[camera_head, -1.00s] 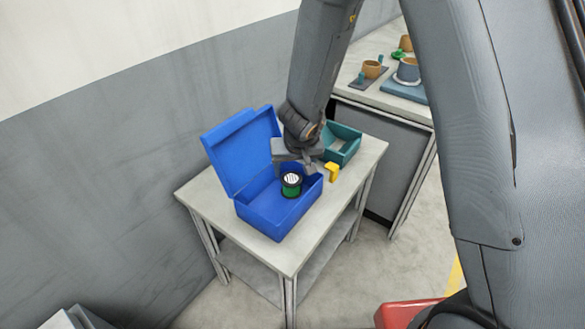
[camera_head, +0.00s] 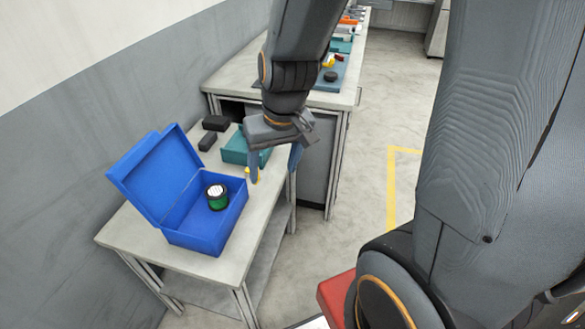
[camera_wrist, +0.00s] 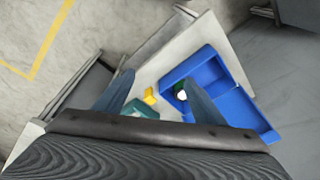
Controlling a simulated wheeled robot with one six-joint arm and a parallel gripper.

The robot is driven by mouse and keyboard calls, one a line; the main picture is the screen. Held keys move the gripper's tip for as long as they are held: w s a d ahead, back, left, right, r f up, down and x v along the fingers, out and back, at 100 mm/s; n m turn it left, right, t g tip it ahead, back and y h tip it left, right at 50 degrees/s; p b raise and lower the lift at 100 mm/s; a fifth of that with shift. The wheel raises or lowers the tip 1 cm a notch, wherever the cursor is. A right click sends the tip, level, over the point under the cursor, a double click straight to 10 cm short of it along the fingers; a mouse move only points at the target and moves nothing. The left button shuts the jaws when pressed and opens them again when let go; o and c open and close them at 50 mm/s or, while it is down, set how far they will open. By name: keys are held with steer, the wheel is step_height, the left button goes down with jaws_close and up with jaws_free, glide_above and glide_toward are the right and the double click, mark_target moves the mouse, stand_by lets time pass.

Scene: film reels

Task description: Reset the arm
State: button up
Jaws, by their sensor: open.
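My gripper (camera_head: 275,167) is open and empty, with its fingers pointing down. It hangs above and to the right of the blue box, near the small table's right edge. In the wrist view its two fingers (camera_wrist: 160,92) stand wide apart with nothing between them but the scene below. My arm is bent and reaches in from the top of the head view.
A blue box (camera_head: 178,238) with its lid open stands on the small table (camera_head: 135,238). A green and black reel (camera_head: 217,198) is inside it. A teal bin (camera_head: 235,152), a yellow piece and dark blocks (camera_head: 214,124) are behind. A workbench (camera_head: 232,75) stands beyond; floor is free at right.

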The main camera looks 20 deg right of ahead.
steer(key=shift+h, duration=0.4)
steer(key=s+d, duration=0.1)
steer(key=s+d+r, duration=0.1)
steer(key=s+d, duration=0.1)
steer(key=shift+s+d, duration=0.15)
steer(key=shift+s, duration=0.1)
step_height(320, 180, down, 3)
steer(key=shift+r+g+b, duration=0.1)
steer(key=shift+g+b, duration=0.3)
steer(key=shift+b, duration=0.85)
